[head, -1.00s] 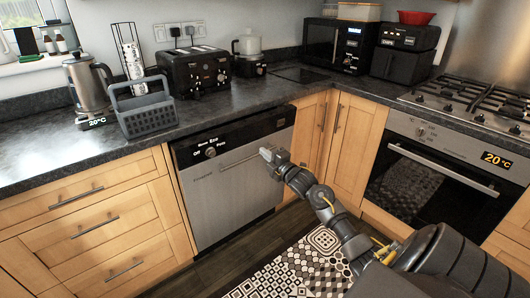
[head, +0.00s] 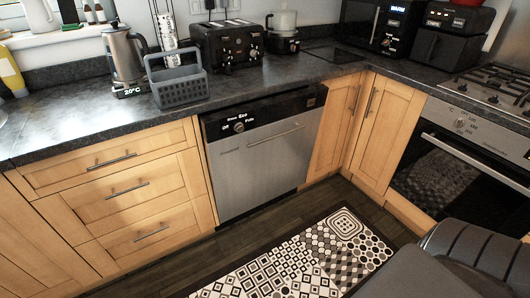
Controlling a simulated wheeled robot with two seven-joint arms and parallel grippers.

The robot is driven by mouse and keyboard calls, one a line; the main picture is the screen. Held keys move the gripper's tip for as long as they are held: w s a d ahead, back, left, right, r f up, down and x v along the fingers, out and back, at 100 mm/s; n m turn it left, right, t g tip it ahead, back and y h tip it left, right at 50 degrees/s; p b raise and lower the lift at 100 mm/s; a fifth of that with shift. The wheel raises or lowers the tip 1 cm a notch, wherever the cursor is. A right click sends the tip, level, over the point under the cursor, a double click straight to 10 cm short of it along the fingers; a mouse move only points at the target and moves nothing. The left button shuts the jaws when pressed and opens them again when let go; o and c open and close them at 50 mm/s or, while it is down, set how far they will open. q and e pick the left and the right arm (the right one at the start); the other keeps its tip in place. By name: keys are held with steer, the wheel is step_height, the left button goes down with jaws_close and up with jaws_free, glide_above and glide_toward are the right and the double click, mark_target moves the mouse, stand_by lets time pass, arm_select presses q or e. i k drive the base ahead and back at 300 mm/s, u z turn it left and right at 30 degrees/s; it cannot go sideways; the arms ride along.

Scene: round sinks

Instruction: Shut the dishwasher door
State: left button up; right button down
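The dishwasher (head: 256,166) stands under the counter in the middle of the head view. Its silver door is upright and looks flush with the cabinets on both sides. A black control panel with a dial runs along the top, and a bar handle (head: 275,138) crosses the upper door. Neither of my grippers is in view. Only part of my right arm shows at the lower right, away from the door.
A patterned rug (head: 300,262) lies on the dark floor before the dishwasher. Wooden drawers (head: 125,190) are at left; an oven (head: 455,175) is at right. A grey basket (head: 178,86), kettle (head: 124,58) and toaster (head: 226,45) stand on the counter. The floor by the door is clear.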

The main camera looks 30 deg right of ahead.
mark_target(253, 167)
steer(key=z, duration=1.1)
steer(key=i, duration=1)
steer(key=u, duration=1.05)
